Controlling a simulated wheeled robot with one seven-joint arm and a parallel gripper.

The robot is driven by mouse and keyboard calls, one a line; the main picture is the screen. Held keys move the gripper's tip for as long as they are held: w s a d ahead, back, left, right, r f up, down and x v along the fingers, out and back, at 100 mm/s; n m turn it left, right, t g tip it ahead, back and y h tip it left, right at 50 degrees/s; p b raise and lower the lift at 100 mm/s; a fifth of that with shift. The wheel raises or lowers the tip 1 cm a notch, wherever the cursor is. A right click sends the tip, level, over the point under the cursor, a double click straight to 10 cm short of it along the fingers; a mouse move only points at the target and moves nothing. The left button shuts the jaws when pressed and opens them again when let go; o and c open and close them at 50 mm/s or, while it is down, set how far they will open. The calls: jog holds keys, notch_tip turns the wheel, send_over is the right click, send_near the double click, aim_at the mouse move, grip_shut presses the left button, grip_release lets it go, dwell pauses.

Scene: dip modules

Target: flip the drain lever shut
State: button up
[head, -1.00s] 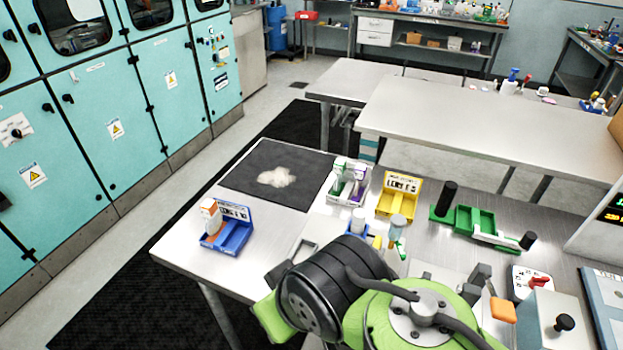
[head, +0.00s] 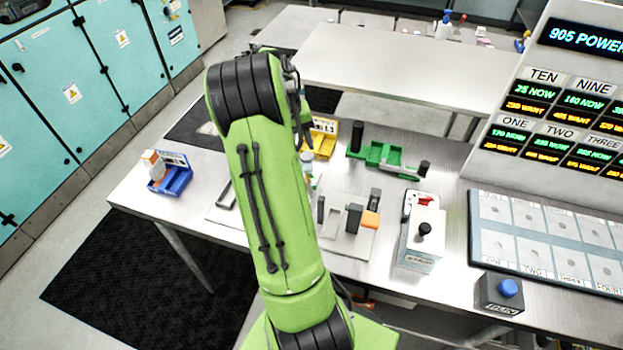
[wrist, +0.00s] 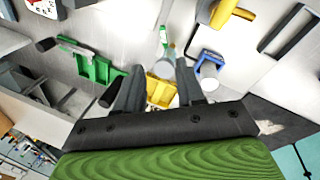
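No label that I can read marks the drain lever. A small red lever (head: 426,199) sits on a white plate behind a grey-white box; a red-marked plate (wrist: 42,7) shows at the top left of the wrist view. An orange-ended lever (head: 370,220) stands on a dark bracket to its left. I cannot tell which is the drain lever. My gripper (wrist: 160,88) is open in the wrist view, its dark fingers apart with nothing held. It points over the bench, apart from both levers. In the head view my arm hides the gripper.
A box with a black knob (head: 424,229) stands by the red lever. A green fixture (head: 383,154), yellow bin (head: 325,141) and blue bin (head: 176,181) stand on the bench. A display panel (head: 570,95) and a blue-button box (head: 500,293) are at right.

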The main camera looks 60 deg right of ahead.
aim_at(313, 184)
jog(key=x, duration=1.6)
jog(key=shift+w, duration=0.3)
jog(key=shift+a, duration=0.1)
jog(key=shift+c, duration=0.5)
jog(key=shift+w+b, duration=0.1)
jog(key=shift+b, duration=0.2)
grip_shut()
